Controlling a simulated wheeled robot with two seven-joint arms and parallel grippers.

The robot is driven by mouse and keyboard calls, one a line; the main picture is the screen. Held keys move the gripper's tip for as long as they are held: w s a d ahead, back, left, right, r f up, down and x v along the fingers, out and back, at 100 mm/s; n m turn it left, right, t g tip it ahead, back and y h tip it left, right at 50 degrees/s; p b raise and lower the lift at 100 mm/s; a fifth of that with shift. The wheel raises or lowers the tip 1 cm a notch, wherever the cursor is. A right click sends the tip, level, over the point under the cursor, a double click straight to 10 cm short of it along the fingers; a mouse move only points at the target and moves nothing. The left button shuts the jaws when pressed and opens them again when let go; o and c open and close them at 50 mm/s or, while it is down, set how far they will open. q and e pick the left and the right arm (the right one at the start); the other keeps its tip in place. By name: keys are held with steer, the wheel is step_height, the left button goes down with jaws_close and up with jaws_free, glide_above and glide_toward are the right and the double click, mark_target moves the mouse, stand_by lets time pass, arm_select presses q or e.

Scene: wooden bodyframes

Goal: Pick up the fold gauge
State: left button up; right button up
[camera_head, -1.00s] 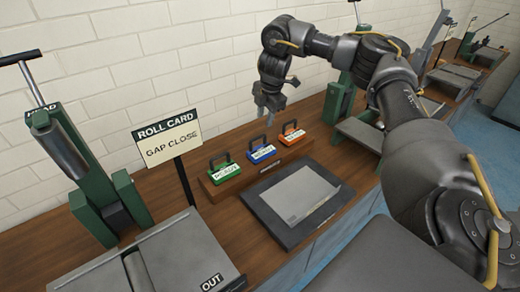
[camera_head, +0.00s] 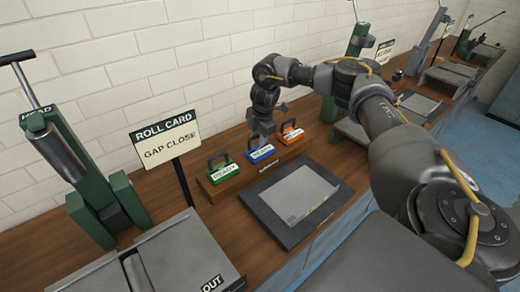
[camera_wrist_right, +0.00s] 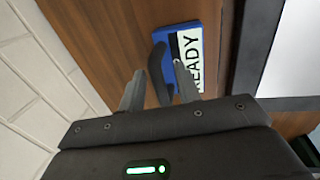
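No thing is labelled as the fold gauge. Three flat blocks with black loop handles sit on a wooden rack (camera_head: 215,190): green (camera_head: 223,173), blue (camera_head: 262,154) and orange (camera_head: 290,136). The blue block's label reads "READY" in the wrist view, where the block (camera_wrist_right: 168,45) and its black handle (camera_wrist_right: 157,68) show close up. My right gripper (camera_head: 262,138) is over the blue block. In the wrist view its fingers (camera_wrist_right: 159,92) are apart, with the handle's end between them; I cannot tell whether they touch it. My left gripper is not in view.
A sign (camera_head: 166,138) reading "ROLL CARD GAP CLOSE" stands left of the rack. A dark pad with a grey sheet (camera_head: 298,192) lies in front. A green roller machine (camera_head: 62,150) stands at left. A brick wall is close behind the rack.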

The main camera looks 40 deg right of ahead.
mark_target(256, 154)
jaws_close()
steer(key=shift+r, duration=0.15)
stand_by(0.4)
steer(key=shift+w+r+b, duration=0.1)
steer(key=shift+r+b, duration=0.15)
steer(key=shift+b, duration=0.05)
step_height(256, 154, up, 2)
steer(key=shift+r+b, duration=0.15)
steer(key=shift+b, duration=0.35)
steer(key=s+a+r, duration=1)
steer(key=shift+p, duration=0.4)
